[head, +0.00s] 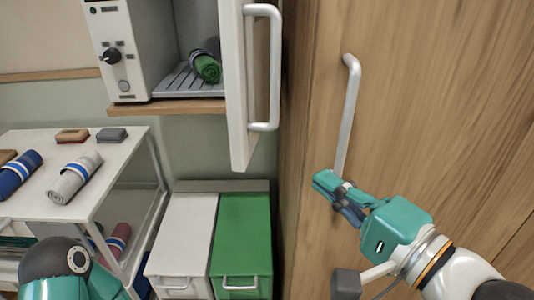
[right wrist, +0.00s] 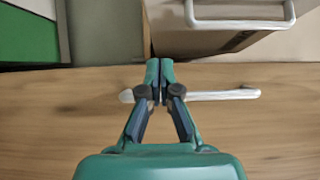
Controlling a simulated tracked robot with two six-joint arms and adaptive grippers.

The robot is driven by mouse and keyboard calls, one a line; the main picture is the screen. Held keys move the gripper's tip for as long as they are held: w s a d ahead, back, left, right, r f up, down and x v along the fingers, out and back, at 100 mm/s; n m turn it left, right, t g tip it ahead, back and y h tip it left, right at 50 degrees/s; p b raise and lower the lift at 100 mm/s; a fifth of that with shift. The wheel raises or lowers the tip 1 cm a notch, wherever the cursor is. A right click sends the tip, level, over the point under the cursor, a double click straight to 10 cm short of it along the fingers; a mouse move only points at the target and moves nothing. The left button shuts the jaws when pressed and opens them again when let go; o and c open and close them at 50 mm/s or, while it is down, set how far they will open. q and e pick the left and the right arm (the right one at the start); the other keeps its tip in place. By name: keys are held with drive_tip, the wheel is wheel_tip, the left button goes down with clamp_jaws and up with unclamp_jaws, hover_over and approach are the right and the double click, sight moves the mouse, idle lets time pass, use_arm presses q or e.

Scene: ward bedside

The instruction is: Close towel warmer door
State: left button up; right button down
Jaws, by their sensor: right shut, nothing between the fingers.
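The towel warmer (head: 127,50) is a white unit on a wooden shelf at the top of the head view. Its white door (head: 236,90) stands open and swung out, with a pale bar handle (head: 274,70) on its face. A rolled green towel (head: 206,68) lies on the rack inside. My right gripper (head: 324,181) is shut and empty, below and right of the door, apart from it. In the right wrist view its closed fingertips (right wrist: 159,64) point toward the door, whose handle (right wrist: 240,22) shows at the top. My left arm shows at lower left, its fingers out of sight.
A wooden cabinet (head: 430,100) fills the right side; its long handle (head: 348,110) is close to my right gripper. A white cart (head: 110,145) with rolled towels stands left. White (head: 185,235) and green (head: 242,235) lidded bins stand below the warmer.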

sight(252, 144)
drive_tip(key=p+x, duration=0.1)
drive_tip(key=x, duration=0.2)
drive_tip(key=a+x, duration=0.1)
drive_tip(key=x, duration=0.3)
drive_tip(key=s+p+x, duration=0.1)
drive_tip(key=x, duration=0.2)
drive_tip(key=shift+w+a+r+p, duration=0.1)
drive_tip(key=shift+w+a+p, duration=0.2)
drive_tip(key=shift+a, duration=0.1)
drive_tip(key=shift+w+a, duration=0.1)
drive_tip(key=shift+a, duration=0.55)
drive_tip(key=shift+a, duration=0.1)
